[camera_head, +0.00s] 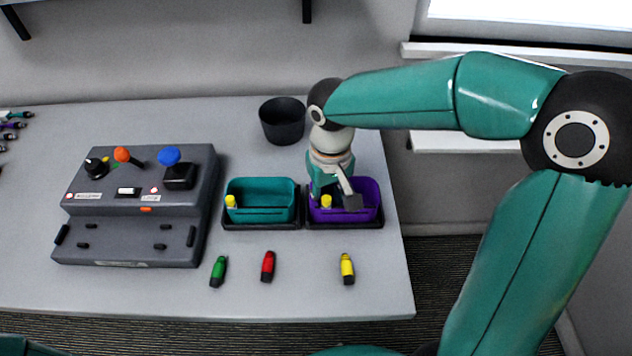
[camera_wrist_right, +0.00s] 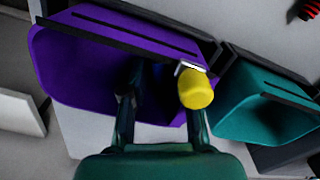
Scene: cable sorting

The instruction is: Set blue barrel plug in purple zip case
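The purple zip case (camera_head: 373,190) is an open bin in a black tray at the table's right side. It fills the upper left of the right wrist view (camera_wrist_right: 62,68). My right gripper (camera_head: 338,198) points down into it. In the wrist view its fingers (camera_wrist_right: 158,102) are spread apart, with no plug visible between them. A yellow cylinder (camera_wrist_right: 196,91) is by the case wall near the right finger; it also shows in the head view (camera_head: 326,201). I see no blue barrel plug; the case floor is mostly hidden or dark. My left gripper is out of view.
A teal bin (camera_head: 262,188) stands left of the purple case, with a yellow cylinder inside. Green (camera_head: 218,270), red (camera_head: 268,265) and yellow (camera_head: 347,268) plugs lie in front. A grey control box (camera_head: 130,225) and a black cup (camera_head: 282,122) stand nearby.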

